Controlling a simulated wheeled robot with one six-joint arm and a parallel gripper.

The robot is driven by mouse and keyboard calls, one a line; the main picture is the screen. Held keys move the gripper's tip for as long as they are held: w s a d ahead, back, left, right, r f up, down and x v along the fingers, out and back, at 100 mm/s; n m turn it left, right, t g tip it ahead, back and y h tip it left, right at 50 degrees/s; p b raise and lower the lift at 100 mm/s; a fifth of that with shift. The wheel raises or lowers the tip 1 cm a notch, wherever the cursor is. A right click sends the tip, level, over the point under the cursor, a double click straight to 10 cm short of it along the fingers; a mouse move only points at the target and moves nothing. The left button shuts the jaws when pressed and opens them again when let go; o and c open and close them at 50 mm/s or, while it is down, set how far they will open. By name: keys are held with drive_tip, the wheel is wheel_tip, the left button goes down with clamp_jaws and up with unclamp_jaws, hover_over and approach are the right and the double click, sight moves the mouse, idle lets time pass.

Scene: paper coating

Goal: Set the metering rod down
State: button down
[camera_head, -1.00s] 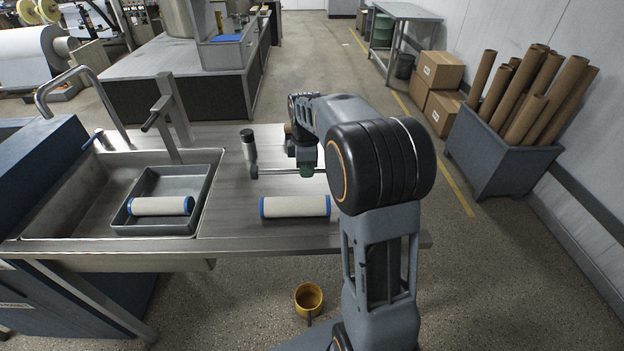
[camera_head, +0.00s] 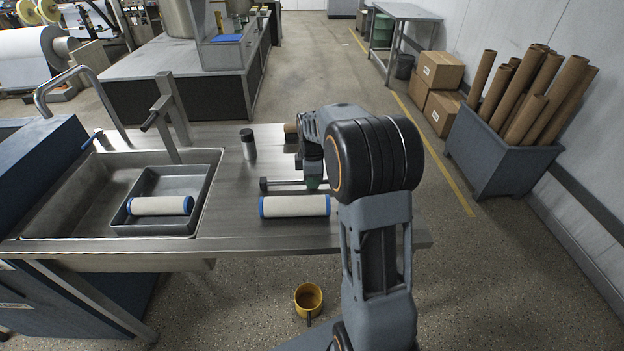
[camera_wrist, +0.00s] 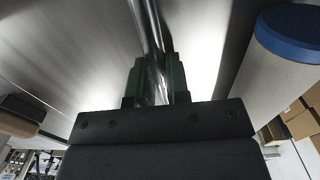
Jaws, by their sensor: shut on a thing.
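The metering rod (camera_head: 283,184) is a thin metal bar with a dark round end on its left, level over the steel table, behind the white roller with blue ends (camera_head: 295,206). My gripper (camera_head: 313,183) is above the table, its fingers around the rod. In the wrist view my green-padded fingers (camera_wrist: 154,80) are shut on the shiny rod (camera_wrist: 149,35). The rod's right part is hidden behind my arm in the head view. The rod is low, at or just above the table top; I cannot tell if it touches.
A dark cylinder with a pale lower part (camera_head: 248,145) stands behind the rod. A brown object (camera_head: 291,132) sits at the table's back. A sink (camera_head: 60,215) at left holds a grey tray (camera_head: 207,205) with another roller (camera_head: 160,206). The table between sink and roller is clear.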

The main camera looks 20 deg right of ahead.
drive_tip(key=c, duration=1.1)
unclamp_jaws()
drive_tip(key=shift+f, duration=0.1)
wheel_tip(320, 180, up, 12)
drive_tip(key=p, duration=0.1)
drive_tip(key=s+a+m, duration=0.2)
drive_tip(key=s, duration=0.1)
drive_tip(key=s+a+m+t, duration=0.1)
drive_tip(key=s+a+m, duration=0.1)
drive_tip(key=s, duration=0.1)
drive_tip(key=s+a+m, duration=0.2)
drive_tip(key=s, duration=0.1)
drive_tip(key=shift+s+a+r+t, duration=0.15)
drive_tip(key=shift+r+t, duration=0.05)
drive_tip(key=shift+t, duration=0.1)
drive_tip(key=s+a+f+m+t, duration=0.1)
drive_tip(key=s+a+f+m, duration=0.3)
drive_tip(key=s+m, duration=0.3)
drive_tip(key=s+f, duration=0.1)
drive_tip(key=s, duration=0.2)
drive_tip(key=shift+s+t, duration=0.2)
drive_tip(key=shift+t, duration=0.1)
drive_tip(key=shift+a+f, duration=0.1)
drive_tip(key=shift+a, duration=0.05)
